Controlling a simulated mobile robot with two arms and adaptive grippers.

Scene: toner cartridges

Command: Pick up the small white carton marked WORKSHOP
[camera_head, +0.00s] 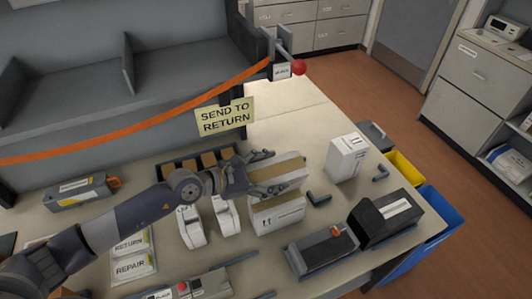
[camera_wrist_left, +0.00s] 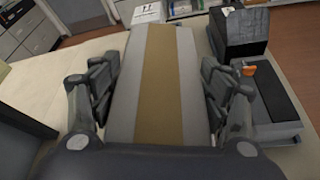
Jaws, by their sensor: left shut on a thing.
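My left gripper (camera_head: 268,172) reaches in from the left and is shut on a white carton with a brown tape strip (camera_head: 290,174). In the left wrist view the same taped carton (camera_wrist_left: 195,85) lies between the two fingers (camera_wrist_left: 160,92), one on each side. A second white taped carton (camera_head: 280,216) shows just below it in the head view; I cannot tell whether they touch. A small white upright carton (camera_head: 344,160) stands apart to the right, with print too small to read. I cannot read WORKSHOP on any carton. My right gripper is not in view.
Two white bottle-like items (camera_head: 192,227) stand left of the cartons. A dark tray with brown boxes (camera_head: 168,170) is behind. Black units (camera_head: 384,218) sit at the right front. Yellow (camera_head: 405,171) and blue bins (camera_head: 440,222) stand beyond the table edge. An orange strap (camera_head: 130,131) crosses behind.

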